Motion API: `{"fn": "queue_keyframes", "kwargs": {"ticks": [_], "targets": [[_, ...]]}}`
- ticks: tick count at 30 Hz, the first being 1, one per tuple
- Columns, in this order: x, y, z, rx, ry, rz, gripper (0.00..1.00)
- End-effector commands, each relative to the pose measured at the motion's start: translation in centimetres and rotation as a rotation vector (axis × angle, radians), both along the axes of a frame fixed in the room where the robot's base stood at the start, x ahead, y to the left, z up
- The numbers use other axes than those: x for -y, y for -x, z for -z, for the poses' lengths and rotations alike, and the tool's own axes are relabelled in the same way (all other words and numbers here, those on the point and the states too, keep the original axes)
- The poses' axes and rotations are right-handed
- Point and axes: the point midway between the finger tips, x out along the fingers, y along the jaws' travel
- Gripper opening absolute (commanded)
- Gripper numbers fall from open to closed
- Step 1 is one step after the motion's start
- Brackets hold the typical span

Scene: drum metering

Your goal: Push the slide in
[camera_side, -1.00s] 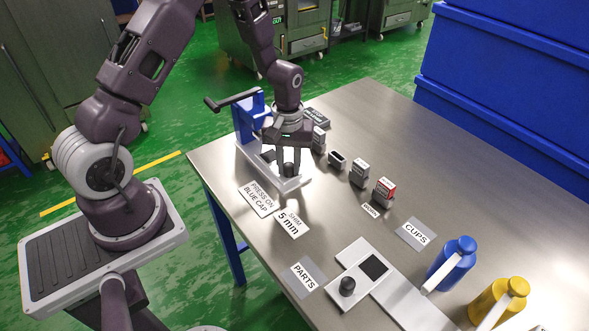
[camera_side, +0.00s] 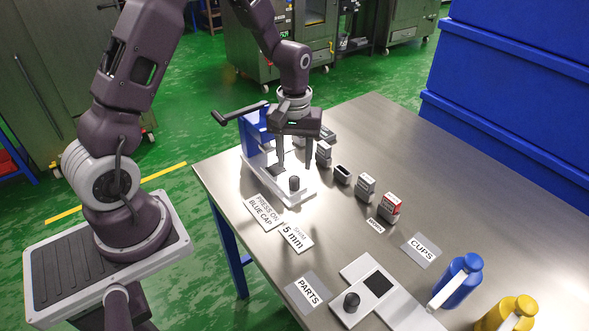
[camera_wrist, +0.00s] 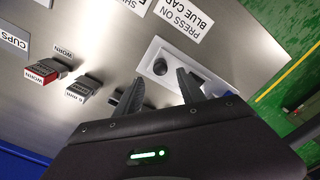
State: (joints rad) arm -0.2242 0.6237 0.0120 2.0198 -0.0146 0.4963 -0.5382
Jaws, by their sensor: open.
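The press has a blue upright frame (camera_side: 254,126) with a dark lever and a white base plate (camera_side: 299,197) on the table. A short black knob (camera_side: 294,183) stands upright at the base's near end, apparently the slide's handle. The wrist view also shows the knob (camera_wrist: 159,67) on the white base (camera_wrist: 153,50). My gripper (camera_side: 294,167) points down over the base, fingers apart and empty, just behind and above the knob. In the wrist view my gripper (camera_wrist: 159,77) has a finger on each side of the knob in the picture, with no clear contact.
Flat signs, such as the 5 mm sign (camera_side: 294,237), lie in front. A white plate (camera_side: 337,304) with another black knob, a blue bottle (camera_side: 457,280) and a yellow bottle (camera_side: 508,314) are nearer.

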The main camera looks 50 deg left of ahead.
Motion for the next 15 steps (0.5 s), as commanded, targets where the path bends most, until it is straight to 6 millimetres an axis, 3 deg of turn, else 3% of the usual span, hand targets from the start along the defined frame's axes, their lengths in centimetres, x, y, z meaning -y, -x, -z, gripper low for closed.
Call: {"fn": "queue_keyframes", "kwargs": {"ticks": [8, 15], "targets": [[-0.01, 0.02, -0.23, -0.001, 0.001, -0.003, 0.46], [-0.18, -0.01, -1.09, -0.001, 0.001, -0.467, 0.46]]}}
